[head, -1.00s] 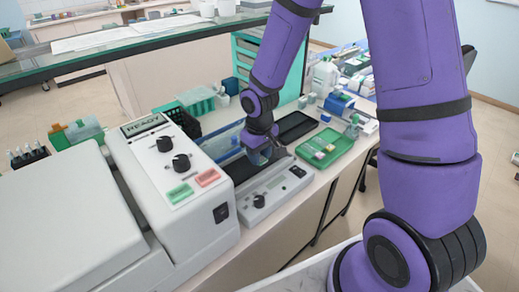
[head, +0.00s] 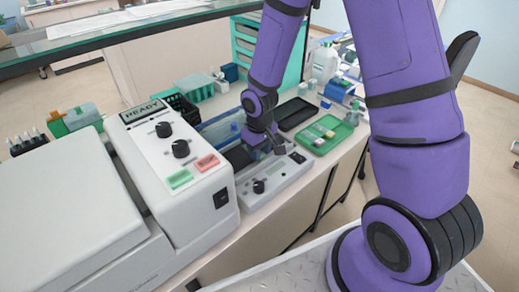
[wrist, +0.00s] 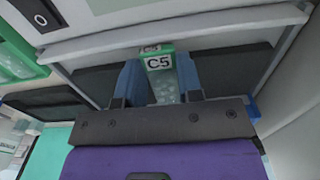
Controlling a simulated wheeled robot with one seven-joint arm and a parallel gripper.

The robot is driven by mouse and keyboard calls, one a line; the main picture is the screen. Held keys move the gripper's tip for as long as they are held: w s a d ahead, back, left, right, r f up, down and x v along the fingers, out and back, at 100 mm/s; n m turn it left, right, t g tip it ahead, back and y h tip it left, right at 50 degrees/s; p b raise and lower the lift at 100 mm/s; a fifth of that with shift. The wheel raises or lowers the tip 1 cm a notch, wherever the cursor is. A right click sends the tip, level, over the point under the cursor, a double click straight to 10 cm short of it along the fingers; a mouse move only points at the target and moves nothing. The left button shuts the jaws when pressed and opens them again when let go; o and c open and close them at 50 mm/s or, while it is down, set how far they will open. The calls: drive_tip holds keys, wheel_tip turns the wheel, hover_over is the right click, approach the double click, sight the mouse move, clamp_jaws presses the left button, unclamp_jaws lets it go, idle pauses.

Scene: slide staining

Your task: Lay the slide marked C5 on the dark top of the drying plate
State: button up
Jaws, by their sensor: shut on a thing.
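The drying plate (head: 282,177) is a low pale box with a knob, a small display and a dark top (head: 238,157), beside the large white machine. My gripper (head: 266,150) is low over this dark top, and my wrist hides part of it. In the wrist view my gripper (wrist: 160,92) is shut on the slide marked C5 (wrist: 159,63), its blue fingers on either side. The slide has a green label end with black C5 lettering and a clear body. The dark top (wrist: 228,62) spreads behind it. I cannot tell whether the slide touches it.
The white machine (head: 170,170) reading READY stands close on the left. A black tray (head: 295,114) and a green tray (head: 325,134) with small items lie to the right. A glass shelf (head: 130,30) crosses behind. Teal drawers (head: 243,50) stand at the back.

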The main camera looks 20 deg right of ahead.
drive_tip(key=shift+f, duration=0.2)
idle(0.6)
drive_tip(key=o, duration=1)
wheel_tip(320, 180, up, 11)
drive_tip(key=shift+f, duration=0.15)
drive_tip(key=s+d+r+m+t, duration=0.15)
drive_tip(key=s+r, duration=0.25)
drive_tip(key=r, duration=0.4)
drive_tip(key=s+d+r+t, duration=0.1)
drive_tip(key=s+d+r, duration=0.25)
drive_tip(key=r, duration=0.45)
drive_tip(key=s+d+r+m+t, duration=0.2)
drive_tip(key=s+r, duration=0.7)
drive_tip(key=s, duration=0.5)
drive_tip(key=shift+t, duration=0.35)
